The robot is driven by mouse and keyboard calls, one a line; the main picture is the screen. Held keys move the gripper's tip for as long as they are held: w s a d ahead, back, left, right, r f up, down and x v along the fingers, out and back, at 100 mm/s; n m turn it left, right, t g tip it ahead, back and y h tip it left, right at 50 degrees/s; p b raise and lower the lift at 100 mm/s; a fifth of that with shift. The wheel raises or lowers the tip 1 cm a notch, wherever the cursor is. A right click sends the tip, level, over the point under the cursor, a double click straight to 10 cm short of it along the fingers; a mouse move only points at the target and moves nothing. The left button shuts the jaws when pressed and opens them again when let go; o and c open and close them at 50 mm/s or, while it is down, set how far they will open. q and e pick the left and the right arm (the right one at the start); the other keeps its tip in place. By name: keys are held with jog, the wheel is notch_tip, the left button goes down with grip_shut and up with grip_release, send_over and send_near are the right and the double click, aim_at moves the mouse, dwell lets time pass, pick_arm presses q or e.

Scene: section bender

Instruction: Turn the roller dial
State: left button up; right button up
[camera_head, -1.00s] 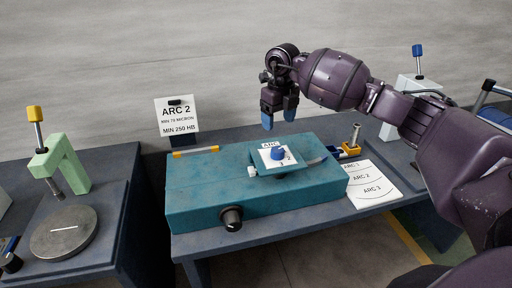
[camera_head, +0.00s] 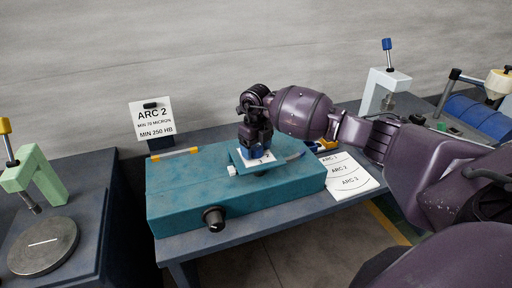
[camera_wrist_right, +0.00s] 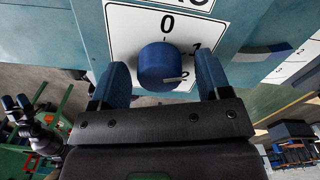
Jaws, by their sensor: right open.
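The roller dial is a blue round knob (camera_wrist_right: 163,66) on a white plate (camera_wrist_right: 125,27) marked 0, 1 and 2. In the head view the dial is mostly hidden by my right gripper (camera_head: 255,151), which points down over the dial plate (camera_head: 240,162) on the teal bender (camera_head: 186,188). In the wrist view the right gripper (camera_wrist_right: 163,82) is open, one blue finger on each side of the knob. I cannot tell whether the fingers touch it. My left gripper is not in view.
A black knob (camera_head: 214,219) is on the bender's front. An ARC 2 sign (camera_head: 154,118) stands behind it. An arc chart (camera_head: 346,176) lies at its right. A green stand with a disc (camera_head: 44,246) is at the left; a white press (camera_head: 384,91) is at the back right.

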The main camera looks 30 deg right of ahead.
jog(key=shift+c, duration=0.3)
jog(key=c, duration=0.9)
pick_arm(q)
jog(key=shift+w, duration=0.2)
